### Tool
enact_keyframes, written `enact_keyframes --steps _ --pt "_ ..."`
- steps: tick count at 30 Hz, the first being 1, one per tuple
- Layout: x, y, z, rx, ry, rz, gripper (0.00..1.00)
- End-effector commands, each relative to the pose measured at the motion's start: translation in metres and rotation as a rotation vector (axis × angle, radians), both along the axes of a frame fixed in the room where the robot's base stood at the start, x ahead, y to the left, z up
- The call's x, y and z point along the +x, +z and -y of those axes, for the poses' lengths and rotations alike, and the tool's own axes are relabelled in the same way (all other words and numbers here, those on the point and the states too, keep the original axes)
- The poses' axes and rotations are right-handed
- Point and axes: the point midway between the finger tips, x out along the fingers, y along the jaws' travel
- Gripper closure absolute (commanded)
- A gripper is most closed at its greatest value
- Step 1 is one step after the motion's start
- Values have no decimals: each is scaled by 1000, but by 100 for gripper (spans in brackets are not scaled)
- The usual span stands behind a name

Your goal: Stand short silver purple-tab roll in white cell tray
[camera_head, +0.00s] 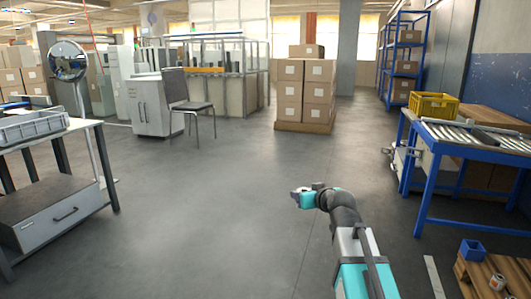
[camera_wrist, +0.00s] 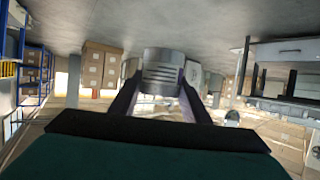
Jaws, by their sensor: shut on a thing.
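My gripper (camera_head: 308,197) is held out over open floor in the head view, at the end of my arm. In the wrist view my gripper (camera_wrist: 160,88) has its two dark fingers shut on a short silver roll (camera_wrist: 162,68) with dark stripes on its near face. No purple tab can be made out on it. The roll is clear of any surface. I cannot make out a white cell tray in either view.
A table at left holds a grey crate (camera_head: 32,126). A blue-framed roller table (camera_head: 462,143) with a yellow crate (camera_head: 434,106) stands at right. A pallet (camera_head: 500,272) lies at lower right. A chair (camera_head: 190,100) and stacked cartons (camera_head: 304,90) stand farther back. The middle floor is clear.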

Motion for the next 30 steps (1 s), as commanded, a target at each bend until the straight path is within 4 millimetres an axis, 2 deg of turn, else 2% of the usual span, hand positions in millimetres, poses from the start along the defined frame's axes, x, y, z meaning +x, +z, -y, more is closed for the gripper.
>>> enact_keyframes --steps 4,7,12,20,30 --pt "-13 2 9 -1 -66 1 83" --pt "-18 -4 19 -2 -118 1 83" --pt "-22 -11 31 -2 -193 1 83" --pt "-22 -15 35 -1 -265 1 83" --pt "-22 18 36 0 -269 1 83"
